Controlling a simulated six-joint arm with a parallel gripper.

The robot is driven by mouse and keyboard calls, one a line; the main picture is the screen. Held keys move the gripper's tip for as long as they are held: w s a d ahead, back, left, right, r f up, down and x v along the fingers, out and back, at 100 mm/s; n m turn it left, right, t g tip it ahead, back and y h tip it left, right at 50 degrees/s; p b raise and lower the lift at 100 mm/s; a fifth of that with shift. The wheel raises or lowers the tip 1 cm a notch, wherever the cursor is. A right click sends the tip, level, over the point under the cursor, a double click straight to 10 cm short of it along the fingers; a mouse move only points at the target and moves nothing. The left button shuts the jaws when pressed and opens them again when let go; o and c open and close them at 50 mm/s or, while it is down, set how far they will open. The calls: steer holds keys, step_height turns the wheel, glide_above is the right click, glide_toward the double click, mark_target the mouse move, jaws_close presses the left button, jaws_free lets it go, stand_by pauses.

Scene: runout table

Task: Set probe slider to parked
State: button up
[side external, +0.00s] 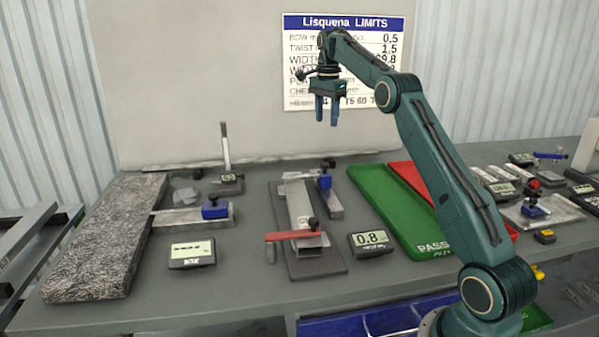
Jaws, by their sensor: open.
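My gripper (327,122) hangs open and empty above the back of the table, fingers down, in front of the wall chart. Several blue sliders with dark knobs are in view, and I cannot tell which is the probe slider. One blue slider (215,210) sits near the right end of a flat metal bar at the left. Another blue slider (324,182) sits on a narrow rail beside the central metal profile (300,205). A third, smaller blue slider (533,211) is on a metal plate at the right. My gripper touches none of them. No parked marking is legible.
A rough grey slab (105,235) lies at the left. A display (192,254) shows dashes; another display (371,243) reads 0.8. A red clamp bar (292,235) crosses the central profile. A green PASS tray (400,212) adjoins a red tray (408,178), partly behind my arm.

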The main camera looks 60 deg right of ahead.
mark_target(325, 163)
steer(key=shift+f, duration=6.9)
jaws_close()
